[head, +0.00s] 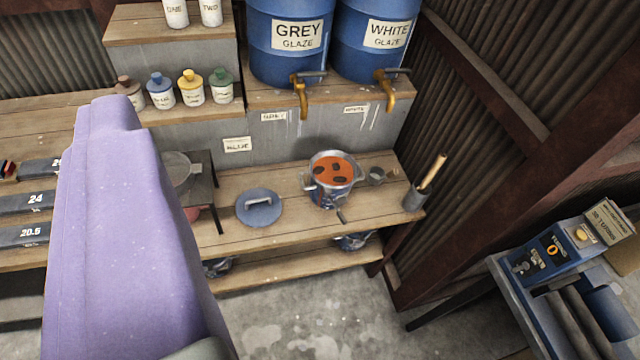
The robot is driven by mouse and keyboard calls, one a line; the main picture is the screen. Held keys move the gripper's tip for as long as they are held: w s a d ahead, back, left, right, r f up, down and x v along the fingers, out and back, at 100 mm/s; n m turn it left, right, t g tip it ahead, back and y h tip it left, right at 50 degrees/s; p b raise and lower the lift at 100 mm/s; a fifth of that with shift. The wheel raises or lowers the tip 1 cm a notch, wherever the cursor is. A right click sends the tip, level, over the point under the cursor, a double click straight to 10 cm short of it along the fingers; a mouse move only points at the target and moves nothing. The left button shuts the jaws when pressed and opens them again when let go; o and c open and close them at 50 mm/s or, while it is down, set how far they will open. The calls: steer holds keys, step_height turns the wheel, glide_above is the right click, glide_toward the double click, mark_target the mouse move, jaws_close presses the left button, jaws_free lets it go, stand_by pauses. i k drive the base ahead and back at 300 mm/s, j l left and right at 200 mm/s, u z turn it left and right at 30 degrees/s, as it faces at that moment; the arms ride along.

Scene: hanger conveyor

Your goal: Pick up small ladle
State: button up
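A small grey metal cup (376,176), which looks like the small ladle, sits on the wooden bench just right of the pot. A short grey piece sticks out on its right; it is too small to tell whether this is its handle. The metal pot (318,196) holds an orange-red liquid with dark pieces in it. A lilac part of my arm fills the left of the picture and hides part of the bench. My gripper's fingers are not in view.
A blue lid (259,207) lies left of the pot. A grey holder (414,199) with a wooden stick stands at the bench's right end. Blue glaze barrels (290,60) with taps stand above. A blue machine (545,258) is at the right. The floor in front is clear.

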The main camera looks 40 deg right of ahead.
mark_target(376, 174)
steer(key=z, duration=1.3)
steer(key=i+l, duration=0.1)
steer(key=i, duration=0.4)
steer(key=i+u, duration=0.1)
steer(key=i, duration=0.45)
steer(key=i+l, duration=0.2)
steer(key=i, duration=0.3)
steer(key=i+l+u, duration=0.1)
steer(key=i, duration=0.4)
